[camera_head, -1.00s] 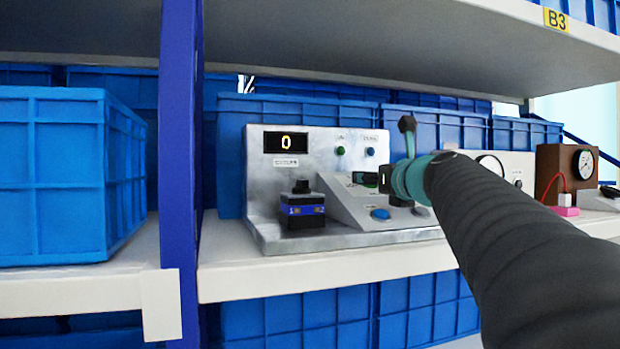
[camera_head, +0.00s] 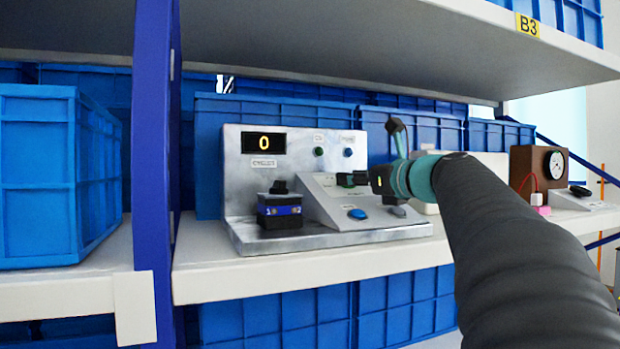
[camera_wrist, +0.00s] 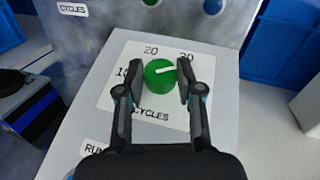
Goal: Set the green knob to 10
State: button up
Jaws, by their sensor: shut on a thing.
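The green knob (camera_wrist: 160,77) sits on a white dial plate (camera_wrist: 118,92) marked CYCLES in the wrist view. In the head view the knob (camera_head: 344,180) is small and partly hidden by my gripper (camera_head: 364,179). The display (camera_head: 264,142) above the panel reads 0.
A blue button (camera_head: 357,214) lies below the dial on the sloped box. A black and blue device (camera_head: 280,208) stands left of it. Blue crates (camera_head: 60,175) stand at left and behind. A shelf (camera_head: 390,55) hangs overhead. A brown gauge box (camera_head: 537,170) is at right.

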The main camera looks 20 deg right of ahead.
jog(key=n+g+y+p, duration=0.1)
jog(key=n+y, duration=0.1)
jog(key=n+g+y, duration=0.1)
jog(key=n+y, duration=0.1)
jog(key=shift+w+d+n+g+p, duration=0.2)
jog(key=shift+d+n+g+p, duration=0.1)
jog(key=shift+d+n+p, duration=0.1)
jog(key=shift+w+d+n+g+y, duration=0.1)
jog(key=shift+n+g+y, duration=0.95)
jog(key=shift+n+g, duration=0.25)
jog(key=shift+w+d+n+g+y, duration=0.1)
jog(key=shift+n+g+y, duration=1.05)
jog(key=shift+n, duration=0.25)
jog(key=shift+r+n+g, duration=0.1)
jog(key=shift+n+g, duration=0.4)
jog(key=shift+g, duration=0.15)
jog(key=shift+a, duration=0.1)
jog(key=o, duration=1.2)
jog(key=shift+c, duration=0.2)
jog(key=shift+t, duration=0.3)
